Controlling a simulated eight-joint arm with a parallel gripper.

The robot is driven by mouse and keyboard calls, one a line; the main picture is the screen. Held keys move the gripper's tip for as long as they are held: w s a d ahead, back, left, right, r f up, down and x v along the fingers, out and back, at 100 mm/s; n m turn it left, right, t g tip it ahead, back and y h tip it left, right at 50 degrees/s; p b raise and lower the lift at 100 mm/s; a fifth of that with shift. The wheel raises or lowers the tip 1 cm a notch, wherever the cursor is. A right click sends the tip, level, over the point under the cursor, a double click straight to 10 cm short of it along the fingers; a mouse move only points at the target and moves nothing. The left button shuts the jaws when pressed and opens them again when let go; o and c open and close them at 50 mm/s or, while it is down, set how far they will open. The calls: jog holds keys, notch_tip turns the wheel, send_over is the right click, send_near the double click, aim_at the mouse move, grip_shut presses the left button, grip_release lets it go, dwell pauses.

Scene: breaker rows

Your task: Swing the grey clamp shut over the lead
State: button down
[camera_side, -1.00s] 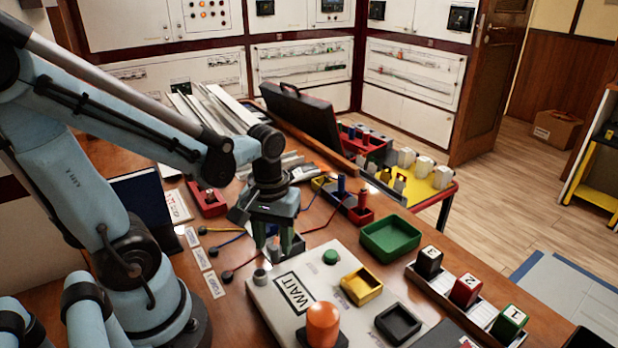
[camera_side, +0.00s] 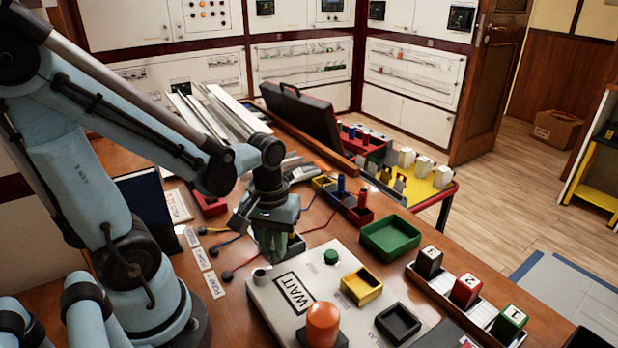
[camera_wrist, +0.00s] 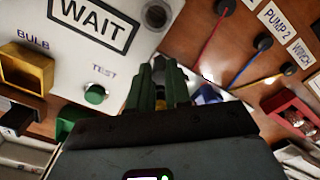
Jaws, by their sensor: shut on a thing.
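A red lead (camera_wrist: 213,42), a blue lead (camera_wrist: 240,72) and a yellow lead (camera_wrist: 258,82) run from dark round plugs toward the spot beside the fingers.
The white WAIT panel (camera_side: 262,290) lies close in front, with a green button (camera_side: 331,257), a yellow tray (camera_side: 362,287) and an orange dome (camera_side: 323,324). Labels (camera_side: 202,258) lie left.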

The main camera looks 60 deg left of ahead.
jog(key=m, duration=0.2)
jog(key=s+a+m, duration=0.1)
jog(key=m, duration=0.2)
jog(key=shift+s+a+m, duration=0.15)
jog(key=shift+s+m, duration=0.05)
jog(key=shift+m, duration=0.1)
jog(key=m, duration=0.1)
jog(key=a+m, duration=0.1)
jog(key=m, duration=0.1)
jog(key=shift+s, duration=0.2)
jog(key=shift+a+m, duration=0.25)
jog(key=shift+m, duration=0.55)
jog(key=shift+a+m, duration=0.25)
jog(key=shift+m, duration=0.55)
jog(key=c, duration=1.1)
grip_release()
jog(key=shift+o, duration=0.2)
jog(key=shift+r, duration=0.1)
